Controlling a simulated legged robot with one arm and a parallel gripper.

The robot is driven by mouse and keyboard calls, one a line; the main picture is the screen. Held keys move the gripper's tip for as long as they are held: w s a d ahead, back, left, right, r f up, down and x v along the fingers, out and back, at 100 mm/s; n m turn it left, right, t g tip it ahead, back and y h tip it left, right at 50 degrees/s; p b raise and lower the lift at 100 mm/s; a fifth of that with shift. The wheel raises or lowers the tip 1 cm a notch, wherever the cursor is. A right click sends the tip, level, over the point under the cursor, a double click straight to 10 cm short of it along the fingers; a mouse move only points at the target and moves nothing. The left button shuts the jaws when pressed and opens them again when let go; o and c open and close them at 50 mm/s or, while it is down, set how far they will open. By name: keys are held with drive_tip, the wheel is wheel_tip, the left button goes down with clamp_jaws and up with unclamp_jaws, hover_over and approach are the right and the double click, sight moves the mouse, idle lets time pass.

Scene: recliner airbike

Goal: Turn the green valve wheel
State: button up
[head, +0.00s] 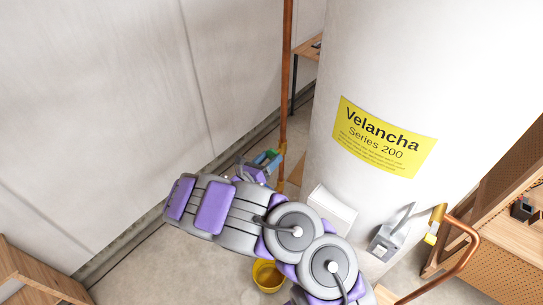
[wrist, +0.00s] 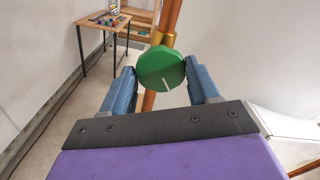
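The green valve wheel (wrist: 160,68) sits on the copper pipe in the wrist view, with a short white mark near its lower edge. My gripper (wrist: 159,66) is open, with one blue finger to each side of the wheel. The wheel shows between the fingertips. The right fingertip looks very near the wheel's rim; I cannot tell whether it touches. In the head view my gripper (head: 270,158) is at the vertical copper pipe (head: 286,80), and the wheel is mostly hidden there.
A white tank (head: 400,60) with a yellow label (head: 385,137) stands right of the pipe. A yellow bucket (head: 268,275) is on the floor below my arm. A wooden table (wrist: 101,25) with small items stands behind, left of the wheel. The pale wall (head: 100,100) is at left.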

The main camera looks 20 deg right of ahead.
drive_tip(key=shift+o, duration=0.8)
drive_tip(key=shift+w+a+f, duration=0.1)
drive_tip(key=shift+w+a, duration=0.05)
drive_tip(key=shift+w, duration=0.05)
drive_tip(key=shift+s, duration=0.15)
drive_tip(key=p+v, duration=0.1)
drive_tip(key=v, duration=0.4)
drive_tip(key=shift+p, duration=0.35)
